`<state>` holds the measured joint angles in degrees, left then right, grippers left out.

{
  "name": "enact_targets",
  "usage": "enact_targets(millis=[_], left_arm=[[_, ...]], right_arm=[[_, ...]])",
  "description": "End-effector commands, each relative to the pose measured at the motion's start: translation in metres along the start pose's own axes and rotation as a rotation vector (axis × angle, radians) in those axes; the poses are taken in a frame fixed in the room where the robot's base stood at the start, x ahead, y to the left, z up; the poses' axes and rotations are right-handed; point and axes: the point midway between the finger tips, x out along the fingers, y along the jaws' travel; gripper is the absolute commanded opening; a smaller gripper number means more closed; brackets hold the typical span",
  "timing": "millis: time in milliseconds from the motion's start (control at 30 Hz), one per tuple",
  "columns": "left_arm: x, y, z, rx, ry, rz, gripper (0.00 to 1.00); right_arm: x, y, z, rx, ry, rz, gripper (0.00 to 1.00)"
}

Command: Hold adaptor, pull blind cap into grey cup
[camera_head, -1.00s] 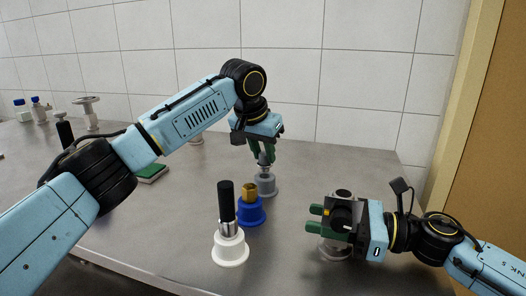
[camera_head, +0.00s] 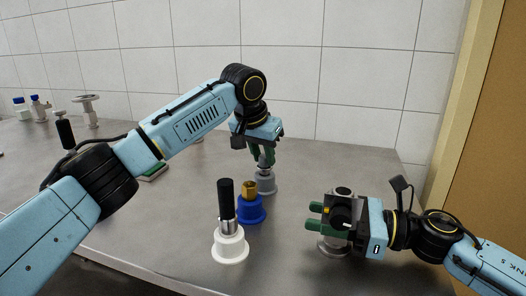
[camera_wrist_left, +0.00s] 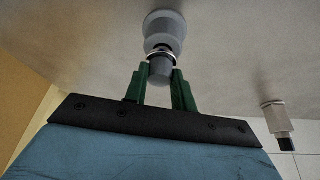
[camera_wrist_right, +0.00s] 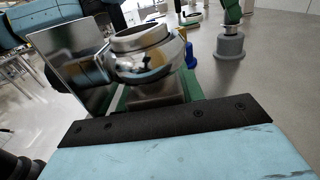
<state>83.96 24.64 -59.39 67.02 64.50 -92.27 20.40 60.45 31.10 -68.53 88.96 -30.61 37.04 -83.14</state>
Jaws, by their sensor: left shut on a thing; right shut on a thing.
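The grey cup (camera_head: 265,184) stands on the table right of the blue cup. My left gripper (camera_head: 263,157) points down above it, shut on the grey blind cap (camera_wrist_left: 160,69). In the left wrist view the cap is between the green fingers, at the mouth of the grey cup (camera_wrist_left: 164,28); whether it rests in the cup I cannot tell. The metal adaptor (camera_head: 342,206) stands at the front right. My right gripper (camera_head: 316,217) is shut on it from the right. In the right wrist view the adaptor's shiny round ring (camera_wrist_right: 142,45) shows between the fingers.
A white cup (camera_head: 230,248) holds a black-handled tool (camera_head: 226,200). A blue cup (camera_head: 251,212) holds a brass hex piece (camera_head: 249,188). The table between the cups and the adaptor is clear.

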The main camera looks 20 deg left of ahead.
Motion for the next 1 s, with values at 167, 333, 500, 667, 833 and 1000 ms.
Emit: enact_targets(millis=[167,333,500,667,833,1000], left_arm=[[0.004,0.000,0.002,0.000,0.001,0.000,0.00],[0.006,0.000,0.002,0.000,0.002,0.000,0.00],[0.006,0.000,0.003,0.000,0.001,0.000,0.00],[0.008,0.000,0.003,0.000,0.001,0.000,0.00],[0.016,0.000,0.006,0.001,0.001,0.000,0.00],[0.016,0.000,0.006,0.000,0.002,0.000,0.44]], right_arm=[[0.000,0.001,-0.007,0.006,0.010,0.001,0.00],[0.000,0.001,-0.007,0.006,0.010,0.000,0.00],[0.000,0.001,-0.007,0.006,0.010,0.000,0.00],[0.000,0.001,-0.007,0.006,0.010,0.000,0.00],[0.000,0.001,-0.007,0.006,0.010,0.000,0.00],[0.000,0.001,-0.007,0.006,0.010,0.000,0.00]])
